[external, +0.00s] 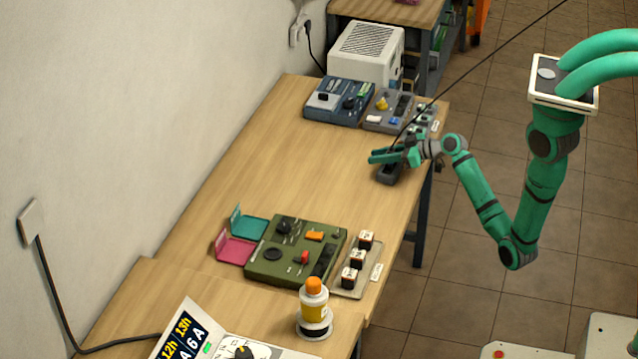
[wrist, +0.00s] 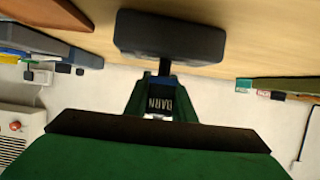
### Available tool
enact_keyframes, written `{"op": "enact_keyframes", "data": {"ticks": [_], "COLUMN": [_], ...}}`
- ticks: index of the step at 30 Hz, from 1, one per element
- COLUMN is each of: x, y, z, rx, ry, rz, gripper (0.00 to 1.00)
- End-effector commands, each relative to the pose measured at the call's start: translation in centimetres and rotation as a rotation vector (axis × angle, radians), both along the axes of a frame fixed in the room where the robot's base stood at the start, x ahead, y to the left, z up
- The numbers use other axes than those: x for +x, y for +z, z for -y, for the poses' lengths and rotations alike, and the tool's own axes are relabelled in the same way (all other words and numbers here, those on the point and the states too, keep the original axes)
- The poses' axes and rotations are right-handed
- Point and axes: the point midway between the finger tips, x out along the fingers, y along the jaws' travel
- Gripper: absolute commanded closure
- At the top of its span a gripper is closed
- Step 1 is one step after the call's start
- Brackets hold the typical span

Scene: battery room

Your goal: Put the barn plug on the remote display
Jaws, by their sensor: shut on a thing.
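My gripper (external: 376,156) is shut on the barn plug (wrist: 160,103), a small dark piece lettered BARN between the green fingers in the wrist view. A narrow dark stem runs from the plug to a dark block (wrist: 170,36). This block (external: 389,174) appears just below the fingers near the table's right edge. I cannot tell whether the plug is seated in it or only in line with it. No thing is clearly labelled as the remote display.
A blue device (external: 339,101) and a grey device (external: 388,111) stand at the table's back, before a white box (external: 365,55). A green panel (external: 293,252) and a tray of labelled blocks (external: 376,272) are in front. The table's middle is clear. A thin dark line crosses the upper right.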

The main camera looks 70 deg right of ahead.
Motion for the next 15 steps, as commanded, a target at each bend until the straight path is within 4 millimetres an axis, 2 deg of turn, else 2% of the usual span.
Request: {"op": "enact_keyframes", "data": {"ticks": [1,3,15], "x": [0.00,0.00,-0.23], "y": [-0.13,-0.09,0.33], "z": [-0.03,-0.02,0.04], "rx": [0.001,0.000,0.000], "ry": [0.001,0.001,-0.001], "rz": [-0.001,0.000,0.000], "gripper": [0.75,0.58,0.58]}}
